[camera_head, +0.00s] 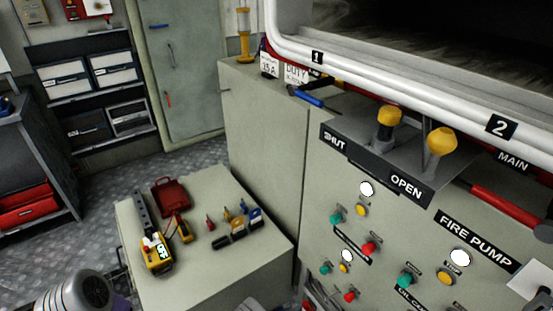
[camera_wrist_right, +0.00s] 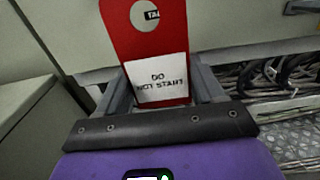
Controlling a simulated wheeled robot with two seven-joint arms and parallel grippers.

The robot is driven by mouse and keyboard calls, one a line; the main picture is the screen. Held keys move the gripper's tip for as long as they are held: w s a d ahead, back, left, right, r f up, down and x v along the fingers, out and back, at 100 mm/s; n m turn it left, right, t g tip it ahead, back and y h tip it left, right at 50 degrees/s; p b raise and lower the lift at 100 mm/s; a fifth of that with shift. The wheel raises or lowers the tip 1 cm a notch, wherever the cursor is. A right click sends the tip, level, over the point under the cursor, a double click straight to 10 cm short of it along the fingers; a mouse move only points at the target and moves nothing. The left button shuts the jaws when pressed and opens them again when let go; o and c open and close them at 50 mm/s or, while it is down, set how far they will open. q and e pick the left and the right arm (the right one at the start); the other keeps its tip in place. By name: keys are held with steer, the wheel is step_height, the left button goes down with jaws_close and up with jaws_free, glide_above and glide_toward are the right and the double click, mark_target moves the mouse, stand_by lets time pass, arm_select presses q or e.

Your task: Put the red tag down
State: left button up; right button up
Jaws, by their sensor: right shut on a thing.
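The red tag (camera_wrist_right: 158,45) is in my right gripper (camera_wrist_right: 160,92), between the two grey fingers in the right wrist view. It has a round hole near its top and a white label reading "DO NOT START". I see no surface touching the tag; its upper end runs out of the picture. I cannot make out the tag or the right gripper's fingers in the head view. My left arm shows at the bottom left of the head view, with a bit of purple at its end; its fingers are not clear.
A low grey cabinet (camera_head: 165,287) bears a yellow meter (camera_head: 157,255), a red case (camera_head: 170,196), several small tools and padlocks. A control panel (camera_head: 335,205) with valves and buttons stands at right. A blue-handled tool (camera_head: 308,97) lies on the ledge. In the wrist view, cables (camera_wrist_right: 280,75) run behind.

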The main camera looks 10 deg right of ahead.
steer(key=w+a+r+n+t+y+p, duration=0.1)
steer(key=w+r+n+t+y+p, duration=0.1)
steer(key=r, duration=1.3)
steer(key=w+a+r+n+t+y+p, duration=0.1)
steer(key=r+n+t+y+p, duration=0.4)
steer(key=r, duration=1)
steer(key=shift+w+a+r+n+t+y, duration=0.4)
steer(key=shift+w+n+t+y, duration=0.15)
steer(key=shift+t, duration=0.45)
